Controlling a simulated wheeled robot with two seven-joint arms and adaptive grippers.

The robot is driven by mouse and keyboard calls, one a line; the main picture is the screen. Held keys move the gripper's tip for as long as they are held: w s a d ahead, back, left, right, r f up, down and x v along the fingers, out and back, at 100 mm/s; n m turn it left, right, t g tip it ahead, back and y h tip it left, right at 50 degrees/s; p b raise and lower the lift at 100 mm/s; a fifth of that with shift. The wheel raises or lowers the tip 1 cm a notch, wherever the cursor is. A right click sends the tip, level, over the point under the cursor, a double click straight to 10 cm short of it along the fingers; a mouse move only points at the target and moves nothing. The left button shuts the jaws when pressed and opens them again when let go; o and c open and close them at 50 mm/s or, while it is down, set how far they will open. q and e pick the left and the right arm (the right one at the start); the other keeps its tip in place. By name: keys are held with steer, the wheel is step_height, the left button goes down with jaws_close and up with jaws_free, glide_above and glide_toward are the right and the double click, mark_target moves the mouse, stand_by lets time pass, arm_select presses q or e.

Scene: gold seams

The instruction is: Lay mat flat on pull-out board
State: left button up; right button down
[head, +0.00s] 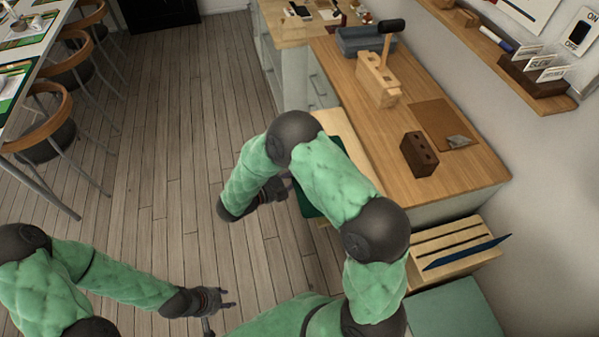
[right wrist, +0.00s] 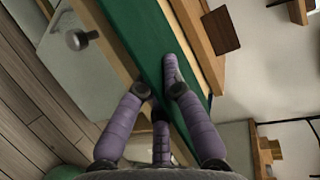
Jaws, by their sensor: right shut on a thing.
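The dark green mat (head: 308,200) lies along the pale wooden pull-out board (head: 338,124) at the counter's left side, partly hidden by my right arm. In the right wrist view the mat (right wrist: 150,35) is a long green strip with bare wood on both sides. My right gripper (head: 280,188) is at the mat's left edge; its purple fingers (right wrist: 160,95) are shut on the mat. Whether the mat lies fully flat under my arm cannot be told. My left gripper (head: 228,298) is empty, fingers spread, over the floor.
The wooden counter (head: 440,180) carries a dark brick with holes (head: 419,154), a brown sheet (head: 440,124), a wooden block holder (head: 378,80) and a grey-blue tray (head: 365,40). A slatted rack (head: 440,238) stands at right.

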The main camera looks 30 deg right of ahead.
steer(key=shift+s+a+f+n+h+b, duration=0.2)
steer(key=shift+f+h+b, duration=0.4)
steer(key=shift+f+b, duration=0.4)
steer(key=shift+w+a+f+n+h+b, duration=0.1)
steer(key=shift+f+n+h+b, duration=0.2)
steer(key=shift+f+h+b, duration=0.65)
steer(key=shift+f+y, duration=0.35)
steer(key=c, duration=1.3)
jaws_free()
steer(key=shift+s, duration=0.1)
steer(key=shift+w, duration=0.2)
steer(key=shift+r+p, duration=0.15)
steer(key=shift+p, duration=0.15)
steer(key=shift+w+f, duration=0.1)
steer(key=shift+f, duration=0.45)
